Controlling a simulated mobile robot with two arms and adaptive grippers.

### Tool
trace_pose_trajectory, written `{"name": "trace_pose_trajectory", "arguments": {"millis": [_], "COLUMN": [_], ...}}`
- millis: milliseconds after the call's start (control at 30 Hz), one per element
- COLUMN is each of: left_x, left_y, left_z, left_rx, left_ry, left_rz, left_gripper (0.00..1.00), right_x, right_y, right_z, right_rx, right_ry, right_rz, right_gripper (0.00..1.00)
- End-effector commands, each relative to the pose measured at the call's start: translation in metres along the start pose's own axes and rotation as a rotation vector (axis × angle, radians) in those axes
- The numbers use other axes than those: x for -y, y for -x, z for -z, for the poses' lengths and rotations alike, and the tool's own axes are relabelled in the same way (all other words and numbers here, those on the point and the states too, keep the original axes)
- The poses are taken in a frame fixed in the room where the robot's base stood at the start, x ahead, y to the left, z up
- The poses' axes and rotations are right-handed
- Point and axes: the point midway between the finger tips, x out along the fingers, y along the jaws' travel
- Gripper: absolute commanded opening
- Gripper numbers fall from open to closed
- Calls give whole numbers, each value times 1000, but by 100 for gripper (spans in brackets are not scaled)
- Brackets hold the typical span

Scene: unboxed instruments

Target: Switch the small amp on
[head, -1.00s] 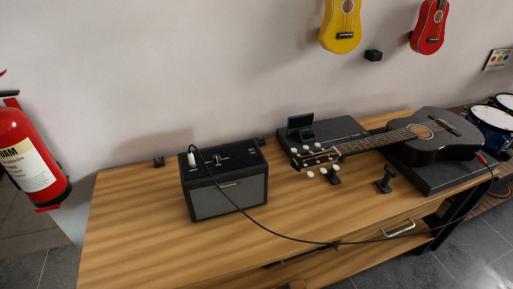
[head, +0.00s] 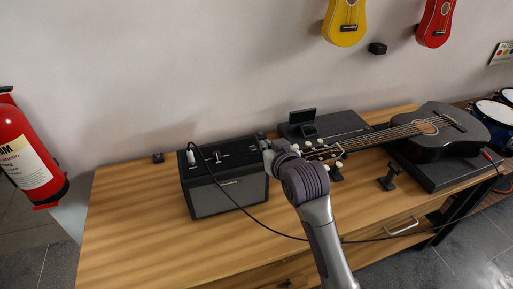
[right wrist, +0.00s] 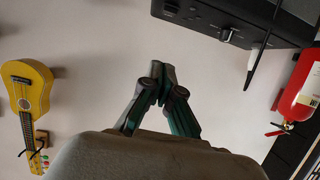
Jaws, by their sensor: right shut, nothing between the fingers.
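The small amp (head: 228,196) is a black box with a grey front grille, standing upright on the wooden table. Its top panel (head: 222,157) carries small controls and a white plug with a black cable; their settings are too small to read. My right gripper (head: 263,140) is at the amp's right rear top edge, partly hidden by its own wrist; I cannot tell if it touches. In the right wrist view its fingers (right wrist: 159,72) are together and empty, with the amp (right wrist: 245,22) at the upper right. My left gripper is not in view.
A black guitar (head: 440,140) lies on a dark case (head: 440,178) right of the amp, its headstock near my right wrist. The cable (head: 262,224) runs across the table front. A fire extinguisher (head: 22,155) stands left.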

Motion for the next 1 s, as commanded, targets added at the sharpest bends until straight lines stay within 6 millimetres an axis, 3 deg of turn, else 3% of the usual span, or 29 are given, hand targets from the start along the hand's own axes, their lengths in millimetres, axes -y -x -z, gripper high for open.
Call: {"name": "trace_pose_trajectory", "arguments": {"millis": [367, 867, 1000], "left_x": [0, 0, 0], "left_y": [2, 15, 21], "left_z": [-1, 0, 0], "left_rx": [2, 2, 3], "left_ry": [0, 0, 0], "left_rz": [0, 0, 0], "left_gripper": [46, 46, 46], "right_x": [0, 0, 0], "right_y": [-11, -99, -105], "right_z": [0, 0, -22], "right_rx": [4, 5, 7], "right_ry": [0, 1, 0], "right_rz": [0, 0, 0], "right_gripper": [0, 0, 0]}}
